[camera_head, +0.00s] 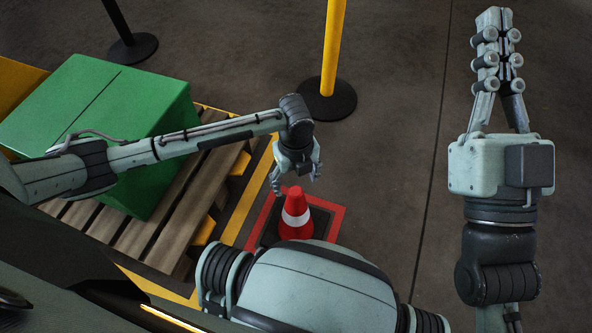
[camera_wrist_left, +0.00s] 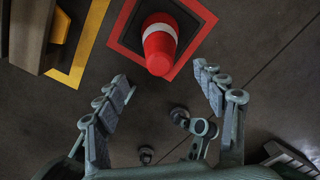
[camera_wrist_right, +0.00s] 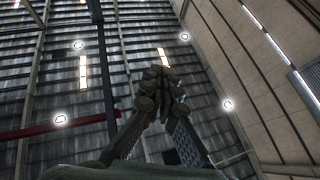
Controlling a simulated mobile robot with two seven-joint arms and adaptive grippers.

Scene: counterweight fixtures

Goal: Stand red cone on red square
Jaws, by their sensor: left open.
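The red cone (camera_head: 295,214) with a white band stands upright inside the red square (camera_head: 337,222), an outline marked on the floor. The lower part of the cone is partly hidden by my own body in the head view. In the left wrist view the cone (camera_wrist_left: 159,48) shows its rounded top toward me, within the square's red border (camera_wrist_left: 188,61). My left gripper (camera_head: 296,179) is open and empty just above the cone, its fingers apart and not visibly touching it. My right gripper (camera_head: 493,16) is shut and empty, raised far to the right and pointing up.
A green box (camera_head: 100,115) sits on a wooden pallet (camera_head: 190,215) at the left, edged by yellow floor tape (camera_head: 243,209). A yellow post (camera_head: 333,45) on a black base stands behind the cone. Another dark post base (camera_head: 132,48) is at the upper left. Floor between the post and my right arm is clear.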

